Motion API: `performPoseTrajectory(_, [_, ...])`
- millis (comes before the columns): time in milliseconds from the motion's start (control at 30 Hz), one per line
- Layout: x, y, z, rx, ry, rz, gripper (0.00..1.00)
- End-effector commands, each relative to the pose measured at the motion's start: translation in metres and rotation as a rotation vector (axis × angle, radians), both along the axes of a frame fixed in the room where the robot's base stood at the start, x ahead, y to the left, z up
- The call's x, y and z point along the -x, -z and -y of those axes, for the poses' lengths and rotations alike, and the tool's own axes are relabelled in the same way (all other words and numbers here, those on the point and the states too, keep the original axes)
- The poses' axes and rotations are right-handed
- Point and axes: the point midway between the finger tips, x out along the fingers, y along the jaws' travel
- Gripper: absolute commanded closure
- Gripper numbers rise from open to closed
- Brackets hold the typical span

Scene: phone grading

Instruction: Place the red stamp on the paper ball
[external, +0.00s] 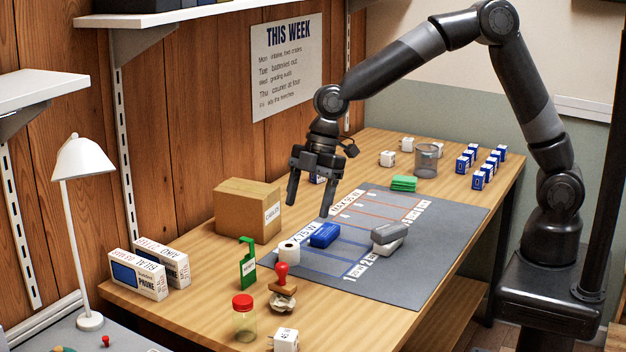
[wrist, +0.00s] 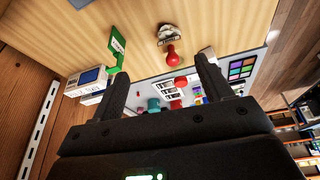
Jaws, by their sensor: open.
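The red stamp (external: 282,272), with a red knob and a brown base, is near the table's front edge in the external view. A crumpled whitish ball (external: 283,302), apparently the paper ball, is directly below its base there; the stamp seems to rest on or against it, but I cannot tell which. In the wrist view the red knob (wrist: 172,56) and the whitish ball (wrist: 168,32) also appear together, beyond the fingertips. My gripper (external: 310,202) is open and empty, high above the table's back left part, well apart from the stamp. Its fingers also show in the wrist view (wrist: 163,72).
A cardboard box (external: 247,210) is behind. A blue block (external: 324,235) and a grey block (external: 389,236) are on the grey mat (external: 440,225).

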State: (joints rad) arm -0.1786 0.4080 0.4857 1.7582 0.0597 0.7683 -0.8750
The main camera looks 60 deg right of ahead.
Motion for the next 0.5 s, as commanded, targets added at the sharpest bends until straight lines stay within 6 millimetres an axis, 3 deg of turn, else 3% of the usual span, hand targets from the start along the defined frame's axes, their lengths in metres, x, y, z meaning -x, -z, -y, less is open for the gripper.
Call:
performPoseTrajectory(100, [0.008,-0.029,0.046,0.041,0.131,0.032,0.28])
performPoseTrajectory(267, [0.027,-0.062,0.107,0.078,0.323,0.061,0.28])
performPoseTrajectory(500, [0.069,-0.101,0.194,0.09,0.626,0.099,0.28])
